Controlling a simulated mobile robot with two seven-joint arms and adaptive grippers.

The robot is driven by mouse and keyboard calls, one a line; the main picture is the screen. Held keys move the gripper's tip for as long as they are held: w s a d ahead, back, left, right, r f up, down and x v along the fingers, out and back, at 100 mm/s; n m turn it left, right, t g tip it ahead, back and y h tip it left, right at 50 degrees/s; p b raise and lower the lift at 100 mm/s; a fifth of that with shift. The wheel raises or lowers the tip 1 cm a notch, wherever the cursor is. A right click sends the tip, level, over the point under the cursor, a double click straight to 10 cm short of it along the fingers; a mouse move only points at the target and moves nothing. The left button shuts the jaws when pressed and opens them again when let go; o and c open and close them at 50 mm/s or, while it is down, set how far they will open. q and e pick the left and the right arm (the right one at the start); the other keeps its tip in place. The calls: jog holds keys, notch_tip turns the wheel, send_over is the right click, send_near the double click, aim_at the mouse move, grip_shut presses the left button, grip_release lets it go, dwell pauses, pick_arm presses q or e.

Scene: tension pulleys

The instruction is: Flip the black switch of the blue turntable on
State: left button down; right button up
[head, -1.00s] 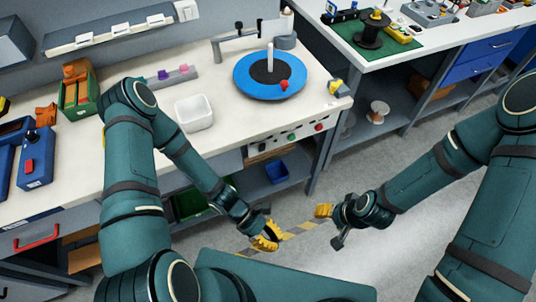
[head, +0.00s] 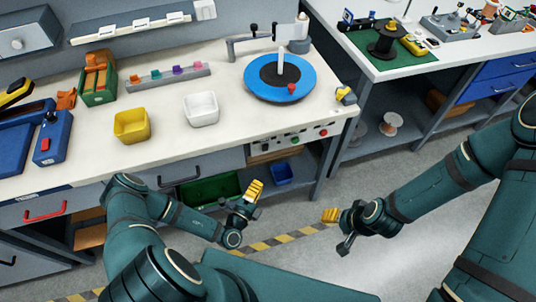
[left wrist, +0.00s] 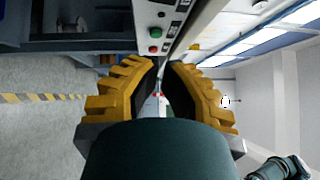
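The blue turntable (head: 254,86), with a black centre and a white upright post, sits at the right end of the bench. A red piece (head: 292,89) lies on its disc. The control panel (head: 310,137) on the bench front below carries a green button, a red button and small dark controls; which one is the black switch is too small to tell. My left gripper (head: 255,189) is below and in front of the panel, touching nothing. In the left wrist view its yellow fingers (left wrist: 163,64) have a narrow empty gap. My right gripper (head: 331,215) hangs over the floor, its opening unclear.
A white bin (head: 201,109), a yellow bin (head: 132,126) and a rack of coloured pieces (head: 168,77) stand on the bench. A yellow-topped part (head: 345,94) is at its right corner. A shelf with a blue bin (head: 281,173) lies below. Open floor is in front.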

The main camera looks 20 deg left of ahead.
pick_arm(q)
send_near(267, 146)
jog(key=w+d+f, duration=0.1)
jog(key=w+d, duration=0.3)
jog(key=d, duration=0.1)
jog(key=shift+w+a+r, duration=0.1)
jog(key=shift+w+a, duration=0.5)
jog(key=shift+w, duration=0.25)
jog(key=shift+w+a+r, duration=0.15)
jog(key=shift+w+a, duration=0.4)
jog(key=shift+w, duration=0.3)
jog(key=shift+w+a+r, duration=0.15)
jog(key=shift+r, duration=0.05)
jog(key=g+p, duration=0.1)
jog(key=n+p, duration=0.1)
jog(key=shift+w+a+r+n+g+p, duration=0.15)
jog(key=shift+w+r+n+g+p, duration=0.15)
jog(key=shift+r+g+p, duration=0.1)
jog(key=shift+a, duration=0.2)
